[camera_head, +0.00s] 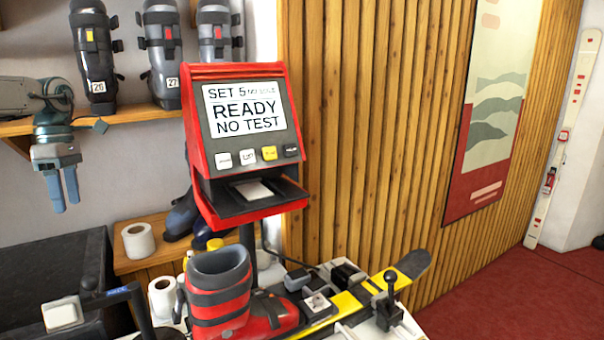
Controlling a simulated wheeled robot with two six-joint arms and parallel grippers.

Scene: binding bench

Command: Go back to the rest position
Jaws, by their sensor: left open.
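My left gripper (66,205) hangs at the left of the head view, fingers pointing down with a narrow gap between them. It is open and nothing shows between the fingers. It is in front of the white wall, below the boot shelf, and apart from every object near it. My right gripper does not show in this view.
A red tester (191,120) reads "SET 5, READY, NO TEST". Below it a red ski boot (218,295) stands by a yellow ski (345,305). A black case (50,265) is at lower left. White rolls (138,241) and shelved boots (162,55) stand nearby.

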